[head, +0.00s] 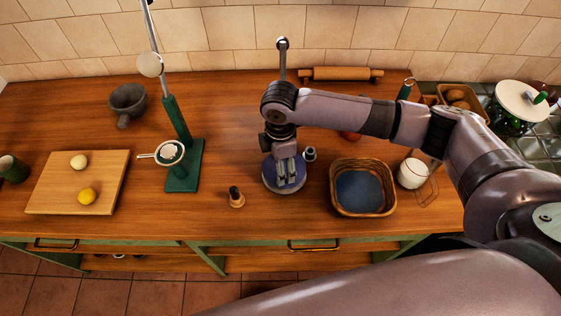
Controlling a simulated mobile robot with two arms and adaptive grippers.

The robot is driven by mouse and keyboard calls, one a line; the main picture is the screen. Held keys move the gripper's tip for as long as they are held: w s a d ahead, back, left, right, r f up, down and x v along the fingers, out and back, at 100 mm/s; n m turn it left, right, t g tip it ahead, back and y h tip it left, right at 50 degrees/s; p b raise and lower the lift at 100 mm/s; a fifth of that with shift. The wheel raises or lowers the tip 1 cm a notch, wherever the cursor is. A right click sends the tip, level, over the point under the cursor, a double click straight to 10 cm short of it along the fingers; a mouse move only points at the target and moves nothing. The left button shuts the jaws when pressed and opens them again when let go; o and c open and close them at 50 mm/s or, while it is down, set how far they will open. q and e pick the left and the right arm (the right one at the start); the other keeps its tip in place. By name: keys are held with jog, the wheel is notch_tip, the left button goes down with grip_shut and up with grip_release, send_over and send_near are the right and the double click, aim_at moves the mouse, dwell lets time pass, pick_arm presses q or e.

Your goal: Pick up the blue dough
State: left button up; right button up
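A round blue-purple disc (270,180), which may be the blue dough, lies on the wooden counter in the head view. My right gripper (287,179) comes down over it from above, with two pale grey fingers over its middle. The fingers hide part of the disc. I cannot tell whether they touch it or how far apart they are. A wicker basket (334,204) to the right has a flat dark blue area (359,190) inside, and I cannot tell whether it is a lining or dough. My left gripper is not in view.
A small dark jar (310,154) stands close right of the disc, and a wooden-based stamp (236,198) stands to its left. A green stand (184,177), a cutting board (50,195) and a mortar (127,102) are further left. A white-filled glass mug (411,174) is right of the basket.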

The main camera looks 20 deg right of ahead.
jog(key=shift+s, duration=0.1)
jog(key=c, duration=1.1)
jog(key=shift+f, duration=0.1)
grip_shut()
